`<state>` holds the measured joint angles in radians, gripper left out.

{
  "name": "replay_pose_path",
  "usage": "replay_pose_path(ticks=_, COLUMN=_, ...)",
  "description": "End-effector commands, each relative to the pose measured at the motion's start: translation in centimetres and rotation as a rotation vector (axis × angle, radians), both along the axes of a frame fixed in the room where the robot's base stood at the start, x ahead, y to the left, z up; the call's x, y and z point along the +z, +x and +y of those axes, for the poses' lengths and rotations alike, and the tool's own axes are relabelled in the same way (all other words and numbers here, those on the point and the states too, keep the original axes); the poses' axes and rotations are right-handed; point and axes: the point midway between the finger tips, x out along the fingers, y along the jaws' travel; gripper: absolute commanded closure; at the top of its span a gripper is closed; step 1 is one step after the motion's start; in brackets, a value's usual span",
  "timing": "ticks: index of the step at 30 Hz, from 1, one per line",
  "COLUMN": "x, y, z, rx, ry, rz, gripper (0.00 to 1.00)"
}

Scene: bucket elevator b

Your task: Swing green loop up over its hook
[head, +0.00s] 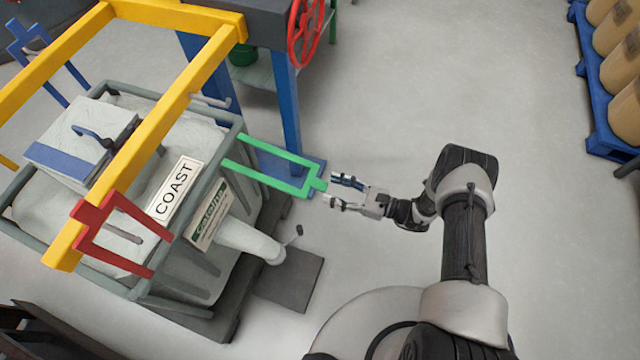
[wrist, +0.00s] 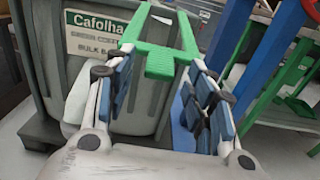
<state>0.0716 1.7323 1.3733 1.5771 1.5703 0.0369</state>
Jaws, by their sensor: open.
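The green loop (head: 275,180) is a flat open frame at the right side of the grey bin frame. It sticks outward to the right, its short end tab toward me. My gripper (head: 329,187) is open at that tab, with one finger on each side. In the wrist view the green tab (wrist: 160,66) lies between the open fingertips (wrist: 162,60); a gap shows, and I cannot tell whether either finger touches. A grey hook-like rod (head: 212,101) shows by the yellow frame (head: 205,65), above and left of the loop; its tip is hard to make out.
A blue post (head: 287,100) and red handwheel (head: 305,30) stand behind the green loop. A pale spout (head: 250,240) hangs below.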

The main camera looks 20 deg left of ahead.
Motion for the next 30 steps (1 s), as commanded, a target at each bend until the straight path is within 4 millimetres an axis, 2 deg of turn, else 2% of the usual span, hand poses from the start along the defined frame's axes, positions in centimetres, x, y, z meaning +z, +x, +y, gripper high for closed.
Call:
replay_pose_path(ticks=3, x=-0.1, y=0.1, z=2.4, rx=0.004, ry=0.000, rz=-0.001, gripper=0.50)
replay_pose_path(ticks=10, x=0.0, y=0.4, z=4.8, rx=0.002, ry=0.000, rz=-0.002, gripper=0.50)
replay_pose_path(ticks=20, x=0.0, y=0.5, z=5.1, rx=-0.001, ry=0.000, rz=-0.001, gripper=0.50)
replay_pose_path(ticks=30, x=0.0, y=0.4, z=5.1, rx=-0.001, ry=0.000, rz=-0.001, gripper=0.71)
